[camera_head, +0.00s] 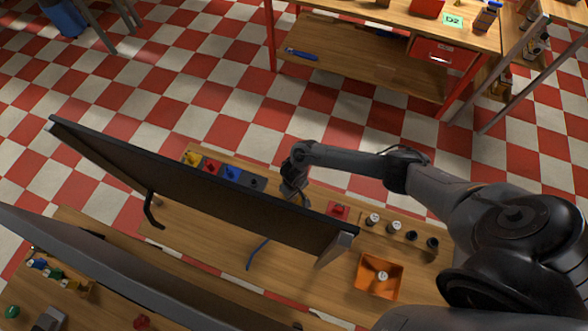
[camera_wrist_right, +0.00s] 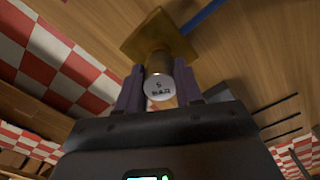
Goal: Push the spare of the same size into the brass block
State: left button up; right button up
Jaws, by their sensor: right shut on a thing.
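In the wrist view my right gripper (camera_wrist_right: 159,92) is shut on a short cylindrical spare (camera_wrist_right: 159,84) with a pale, marked end face; the marking is too small to read surely. A square brass block (camera_wrist_right: 155,38) lies directly beyond the spare, which lines up with it. I cannot tell how far the spare sits inside. In the head view my right gripper (camera_head: 297,194) is low over the bench, behind the dark panel's edge; block and held spare are not discernible there. My left gripper is not in view.
A large dark panel (camera_head: 190,185) stands across the bench (camera_head: 205,231). Several small cylinders (camera_head: 394,227) stand right of a red piece (camera_head: 338,210). An orange tray (camera_head: 365,289) holds a white-topped cylinder (camera_head: 382,276). Coloured pieces (camera_head: 230,172) sit at the back left.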

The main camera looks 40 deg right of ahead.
jog(key=shift+f, duration=0.2)
jog(key=o, duration=1.1)
jog(key=shift+r, duration=0.1)
